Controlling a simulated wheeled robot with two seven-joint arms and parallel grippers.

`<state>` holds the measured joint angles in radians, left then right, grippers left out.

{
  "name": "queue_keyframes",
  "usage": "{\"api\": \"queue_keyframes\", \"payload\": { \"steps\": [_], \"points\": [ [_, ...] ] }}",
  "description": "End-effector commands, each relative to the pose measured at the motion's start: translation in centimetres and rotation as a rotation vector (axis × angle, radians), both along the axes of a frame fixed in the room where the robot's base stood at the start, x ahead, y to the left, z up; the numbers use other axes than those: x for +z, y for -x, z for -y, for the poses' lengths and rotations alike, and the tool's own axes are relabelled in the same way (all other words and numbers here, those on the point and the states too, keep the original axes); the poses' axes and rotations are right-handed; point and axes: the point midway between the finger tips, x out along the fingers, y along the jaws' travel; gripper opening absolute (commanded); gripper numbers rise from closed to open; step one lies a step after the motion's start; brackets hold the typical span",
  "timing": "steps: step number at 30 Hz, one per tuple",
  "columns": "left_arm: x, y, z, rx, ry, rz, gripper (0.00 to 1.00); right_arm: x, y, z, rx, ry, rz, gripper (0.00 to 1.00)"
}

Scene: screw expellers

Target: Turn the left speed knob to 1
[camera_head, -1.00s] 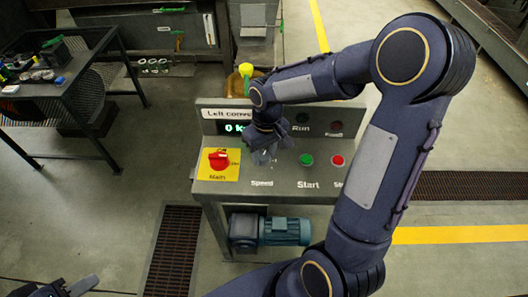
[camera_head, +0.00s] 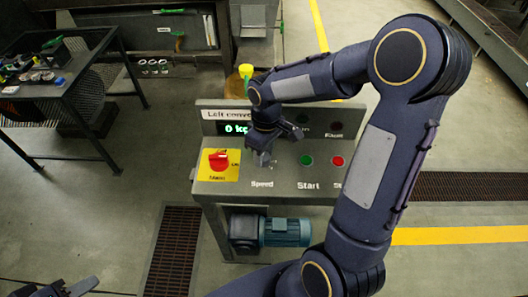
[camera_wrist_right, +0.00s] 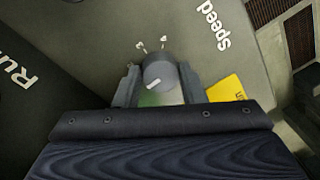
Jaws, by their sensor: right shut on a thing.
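The left speed knob (camera_wrist_right: 158,73) is a grey round dial with a white pointer line, above the "Speed" label on the grey control panel (camera_head: 231,193). In the right wrist view it sits between the two fingers of my right gripper (camera_wrist_right: 160,85), which is shut on it.
The panel has a red main switch (camera_head: 218,160) on a yellow plate, a green start button (camera_head: 306,160) and a red button (camera_head: 338,161). A display (camera_head: 236,128) reads 0 kg. A blue motor (camera_head: 286,232) is below. A tool table (camera_head: 60,85) stands left.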

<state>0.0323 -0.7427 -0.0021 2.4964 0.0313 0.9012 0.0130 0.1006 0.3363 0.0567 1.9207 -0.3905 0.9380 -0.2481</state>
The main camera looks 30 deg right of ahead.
Motion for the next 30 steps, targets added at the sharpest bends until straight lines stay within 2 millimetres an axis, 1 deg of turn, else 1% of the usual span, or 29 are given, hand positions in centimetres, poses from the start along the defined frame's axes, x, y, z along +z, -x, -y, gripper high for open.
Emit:
{"api": "queue_keyframes", "payload": {
  "steps": [5,6,10,17,20,23,30],
  "points": [
    [0.0,0.0,0.0,0.000,0.000,0.000,0.36,0.1,-0.1,0.0,0.003,0.000,0.005,0.14],
    [0.0,0.0,0.0,0.000,0.000,0.000,0.36,0.1,-0.1,0.0,0.002,0.000,0.005,0.42],
    [0.0,0.0,0.0,0.000,0.000,0.000,0.36,0.1,-0.1,0.0,0.002,0.000,0.004,0.58],
    [0.0,0.0,0.0,0.000,0.000,0.000,0.36,0.0,0.0,0.0,0.001,0.000,0.001,0.58],
    [0.0,0.0,0.0,0.000,0.000,0.000,0.36,0.4,-0.1,0.0,0.000,0.001,0.003,0.58],
    [-0.2,0.0,0.0,0.000,0.000,0.000,0.36,1.5,-0.2,0.1,0.001,0.002,0.005,0.58],
    [-0.5,0.0,0.0,0.000,0.000,0.000,0.36,5.6,-0.3,0.3,0.000,0.001,0.006,0.58]
  ]
}}
